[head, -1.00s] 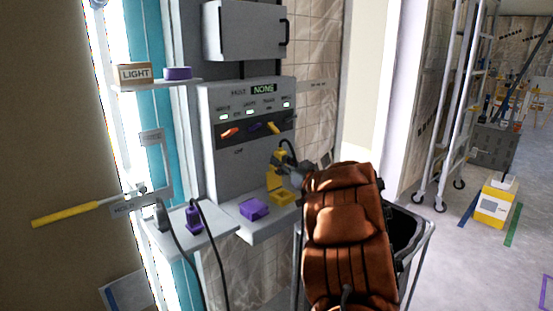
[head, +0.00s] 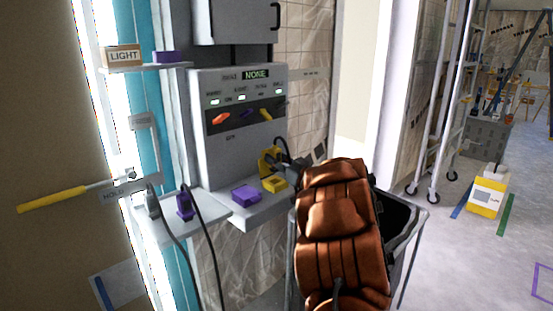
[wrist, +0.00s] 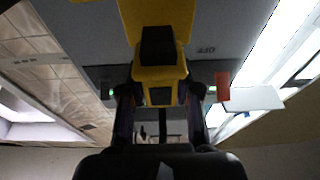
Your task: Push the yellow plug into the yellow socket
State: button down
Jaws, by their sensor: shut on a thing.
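The yellow plug (head: 267,161) is held upright just above and behind the yellow socket (head: 275,185) in the head view. My gripper (head: 283,157) is shut on the plug, reaching in from the right. In the wrist view the plug (wrist: 158,72), yellow with a black part, sits between the fingers of my gripper (wrist: 160,98). A yellow block, seemingly the socket (wrist: 184,18), lies beyond it at the top. I cannot tell whether plug and socket touch.
The purple socket (head: 246,194) sits left of the yellow one on the shelf. A purple plug (head: 184,206) and a grey plug (head: 153,203) stand on the left ledge with cables. The control panel (head: 240,155) rises behind. A bin (head: 408,222) is at the right.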

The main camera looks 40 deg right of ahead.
aim_at(278, 171)
jog(key=shift+f+b, duration=0.9)
jog(key=shift+f, duration=1)
jog(key=shift+p, duration=0.65)
jog(key=shift+f, duration=0.65)
jog(key=c, duration=0.7)
grip_release()
jog(key=shift+s, duration=0.1)
jog(key=v, duration=1.1)
jog(key=shift+s, duration=0.4)
jog(key=shift+s, duration=0.1)
